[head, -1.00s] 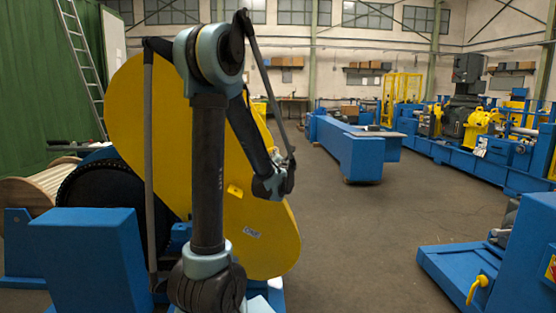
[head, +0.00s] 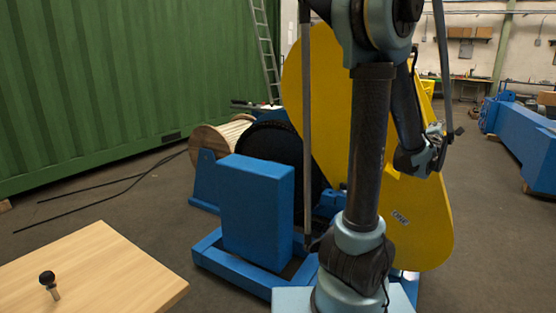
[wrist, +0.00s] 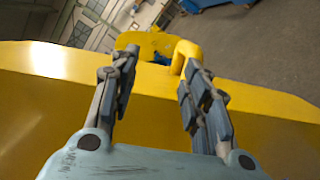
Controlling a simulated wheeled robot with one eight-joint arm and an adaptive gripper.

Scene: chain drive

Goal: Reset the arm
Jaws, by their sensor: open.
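My arm stands upright in the right half of the head view, folded over at the top. My gripper (head: 440,138) shows at its lower end, partly hidden by an arm link. In the wrist view my gripper (wrist: 160,95) is open, with its two fingers apart and nothing between them. Beyond the fingers is a yellow surface with a yellow hook-shaped piece (wrist: 187,55) at its top edge. In the head view a large yellow guard (head: 425,225) stands behind my arm, partly covered by it.
A wooden table (head: 100,265) with a black-knobbed pin (head: 48,284) is at the lower left. A blue block-shaped frame (head: 257,208), a cable reel (head: 215,142) and a green container (head: 110,80) stand behind. Dark cables (head: 95,200) lie on the floor.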

